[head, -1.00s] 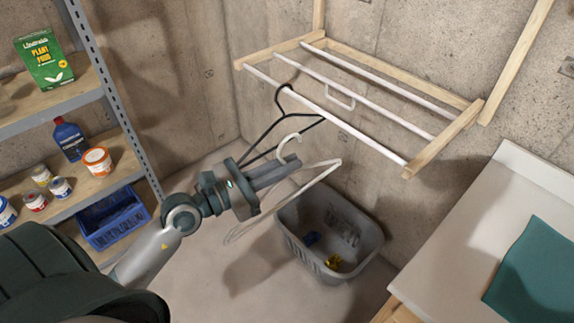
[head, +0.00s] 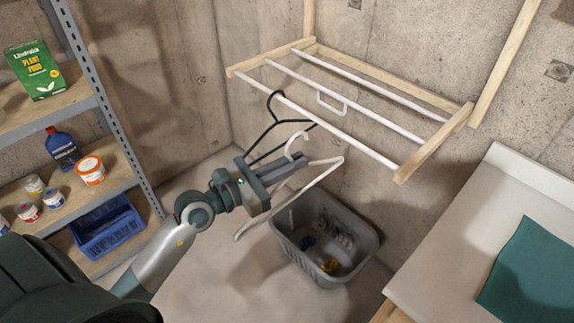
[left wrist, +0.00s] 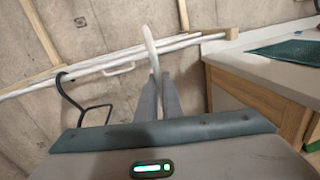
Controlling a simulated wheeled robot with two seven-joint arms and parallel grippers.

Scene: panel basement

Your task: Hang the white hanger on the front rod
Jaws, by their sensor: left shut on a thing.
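The white hanger (head: 322,178) is in my left gripper (head: 297,163), which is shut on it near the base of its hook. The hook points up and the body hangs down, tilted, over the grey basket. In the left wrist view the white hook (left wrist: 151,45) rises from between the fingertips (left wrist: 158,82). The front rod (head: 330,124) is the nearest white rod of the wooden wall rack. The hanger's hook is apart from it, lower and in front. A black hanger (head: 272,122) hangs on the front rod near its left end. My right gripper is out of view.
A small white handle-like loop (head: 331,108) hangs at the middle rod. A grey basket (head: 362,255) stands on the floor below. A white counter (head: 440,235) with a teal cloth (head: 528,270) is at right, and a shelf unit (head: 100,175) at left.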

